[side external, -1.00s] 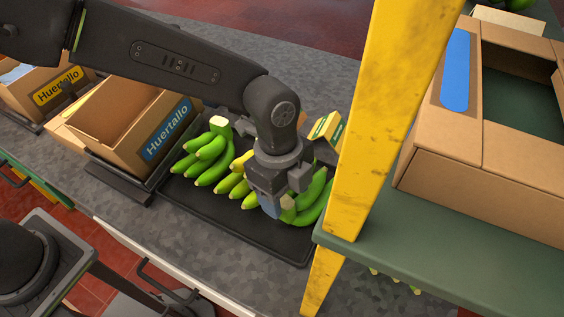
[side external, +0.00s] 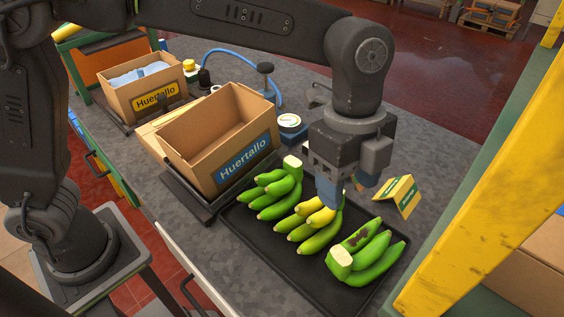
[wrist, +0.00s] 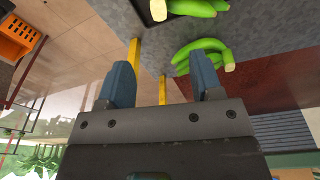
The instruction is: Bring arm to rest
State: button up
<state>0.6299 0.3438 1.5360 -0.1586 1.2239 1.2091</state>
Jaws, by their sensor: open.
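My gripper (side external: 345,192) points down above the back part of the black tray (side external: 262,246) in the side view. Its blue-grey fingers stand apart with nothing between them; the wrist view shows them open too (wrist: 162,85). Three green banana bunches lie on the tray: a left one (side external: 277,194), a yellower middle one (side external: 312,229) partly behind a finger, and a right one with dark marks (side external: 366,255). I cannot tell whether the fingers touch the middle bunch. The wrist view shows a bunch (wrist: 203,50) beyond the fingertips.
An open, empty-looking Huertallo carton (side external: 218,135) stands left of the tray. Another carton (side external: 145,90) with a pale lining is farther left. A green-yellow card (side external: 398,194) stands behind the tray. A yellow post (side external: 480,240) rises at the right. Grey counter (side external: 300,82) is free at the back.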

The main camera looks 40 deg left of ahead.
jog(key=a+r+n+t, duration=0.2)
jog(key=a+r+n, duration=0.3)
jog(key=a, duration=0.5)
jog(key=s+a+f+n+t, duration=0.2)
jog(key=s+a+n, duration=0.4)
jog(key=a, duration=0.3)
jog(key=s+a+f+n+t+y, duration=0.1)
jog(key=s+a+n+t, duration=0.1)
jog(key=s+a+n, duration=0.4)
jog(key=a+n, duration=0.3)
jog(key=shift+s+f+y, duration=0.15)
jog(key=shift+f+y, duration=0.15)
jog(key=shift+f, duration=0.05)
